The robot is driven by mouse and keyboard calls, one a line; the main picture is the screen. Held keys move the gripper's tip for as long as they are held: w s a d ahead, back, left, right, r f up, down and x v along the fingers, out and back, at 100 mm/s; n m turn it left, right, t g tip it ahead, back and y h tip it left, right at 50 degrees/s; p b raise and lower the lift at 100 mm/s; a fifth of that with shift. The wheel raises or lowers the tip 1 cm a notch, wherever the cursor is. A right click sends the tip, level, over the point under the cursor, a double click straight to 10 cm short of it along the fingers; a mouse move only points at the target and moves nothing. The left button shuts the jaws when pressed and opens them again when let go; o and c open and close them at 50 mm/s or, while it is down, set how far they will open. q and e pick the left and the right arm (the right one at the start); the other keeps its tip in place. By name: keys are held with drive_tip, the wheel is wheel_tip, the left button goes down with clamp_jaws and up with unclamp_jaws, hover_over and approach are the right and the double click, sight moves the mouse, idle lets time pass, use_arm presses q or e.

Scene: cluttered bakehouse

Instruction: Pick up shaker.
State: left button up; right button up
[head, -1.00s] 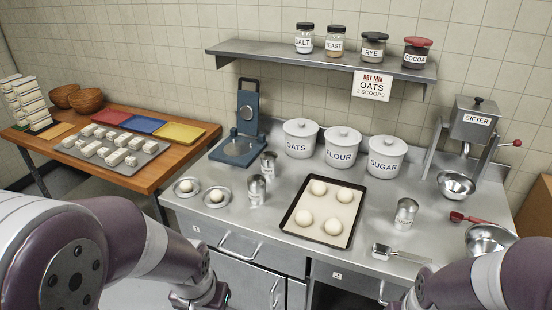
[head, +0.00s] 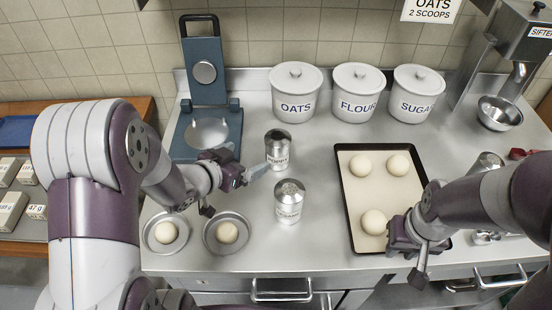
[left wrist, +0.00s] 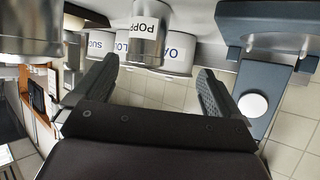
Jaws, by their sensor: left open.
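Two metal shakers stand upright on the steel counter. The farther one (head: 277,149) has a label starting "POPP"; the nearer one (head: 289,202) has a label I cannot read. My left gripper (head: 254,174) is open and empty, just left of the farther shaker. In the left wrist view, the POPP shaker (left wrist: 147,38) shows beyond the gap between the open fingers (left wrist: 158,76), and a large metal cylinder (left wrist: 28,32) fills the top left corner. A third metal container (head: 488,161) is partly hidden by my right arm. My right gripper (head: 421,262) is over the baking tray's near right corner; its jaw opening is unclear.
Two round pans (head: 150,245) (head: 208,243) with dough balls lie at the front left. A blue press (head: 205,85) stands behind. OATS (head: 297,90), FLOUR (head: 357,92) and SUGAR (head: 416,94) canisters line the wall. The dark-rimmed baking tray (head: 346,200) holds several dough balls.

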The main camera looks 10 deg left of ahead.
sight(278, 148)
use_arm(q)
drive_tip(key=shift+m+h, duration=0.3)
drive_tip(key=shift+h, duration=0.2)
drive_tip(key=w+d, duration=0.1)
drive_tip(key=w+d+f, duration=0.1)
drive_tip(key=d, duration=0.1)
drive_tip(key=shift+w+d+f, duration=0.2)
drive_tip(key=shift+w+d, duration=0.1)
drive_tip(key=x, duration=0.8)
drive_tip(key=shift+w+a+f, duration=0.25)
drive_tip(key=shift+w, duration=0.05)
drive_tip(key=shift+r+t, duration=0.1)
drive_tip(key=shift+t, duration=0.2)
drive_tip(key=c, duration=1.2)
